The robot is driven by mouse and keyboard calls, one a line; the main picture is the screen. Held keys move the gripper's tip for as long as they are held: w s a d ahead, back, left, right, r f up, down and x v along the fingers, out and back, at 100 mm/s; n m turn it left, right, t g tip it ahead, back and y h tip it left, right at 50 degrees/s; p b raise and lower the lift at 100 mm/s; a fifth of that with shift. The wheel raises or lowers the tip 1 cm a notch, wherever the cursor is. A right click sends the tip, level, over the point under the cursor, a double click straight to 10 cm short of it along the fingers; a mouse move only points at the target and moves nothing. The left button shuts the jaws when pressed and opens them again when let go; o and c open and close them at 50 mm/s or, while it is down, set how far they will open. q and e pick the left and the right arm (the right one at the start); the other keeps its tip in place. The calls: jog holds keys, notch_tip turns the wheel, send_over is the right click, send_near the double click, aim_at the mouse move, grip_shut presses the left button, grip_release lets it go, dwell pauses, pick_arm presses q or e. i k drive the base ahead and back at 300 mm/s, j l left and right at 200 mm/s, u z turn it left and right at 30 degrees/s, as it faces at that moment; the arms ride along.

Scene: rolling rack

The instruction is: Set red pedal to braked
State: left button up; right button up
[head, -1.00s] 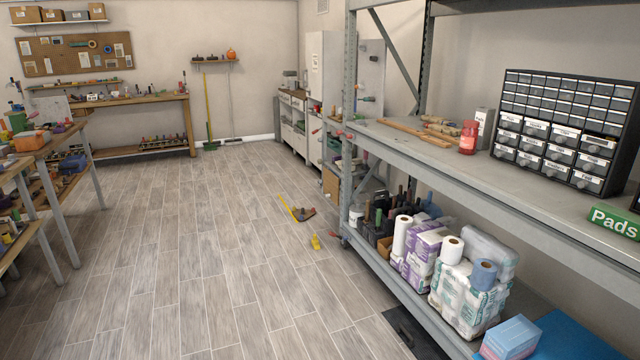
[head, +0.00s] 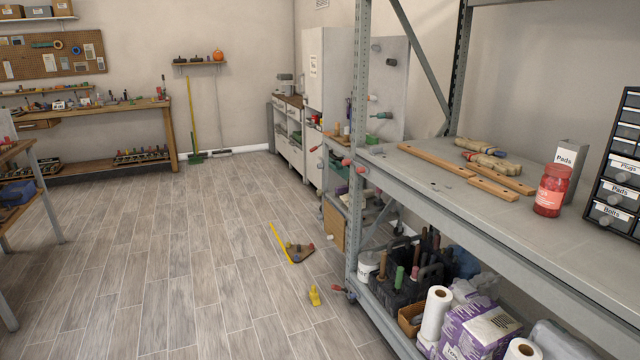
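A small red pedal-like piece (head: 339,288) sticks out low at the foot of the grey rack's near left post, just above the floor. It is too small to tell whether it is set to braked. The grey metal rack (head: 480,258) stands along the right side. Neither of my grippers is in view.
A yellow object (head: 315,296) stands on the floor just left of the rack foot. Workbenches line the left and back. The wooden-plank floor (head: 180,270) in the middle is clear.

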aim_at(335, 287)
jog(key=i+z, duration=0.1)
jog(key=i, duration=0.6)
jog(key=i+j+z, duration=0.1)
jog(key=i, duration=0.6)
jog(key=i+j+z, duration=0.1)
jog(key=i, duration=0.55)
jog(key=i+j+z, duration=0.15)
jog(key=z, duration=0.3)
jog(key=j+z, duration=0.25)
jog(key=z, duration=0.2)
jog(key=i+j+z, duration=0.1)
jog(key=j, duration=0.25)
jog(key=i+j, duration=0.2)
jog(key=j, duration=0.2)
jog(key=i+j+z, duration=0.15)
jog(key=j, duration=0.25)
jog(key=i+j+z, duration=0.1)
jog(key=j, duration=0.25)
jog(key=i+j, duration=0.1)
jog(key=j, duration=0.3)
jog(key=i+z, duration=0.05)
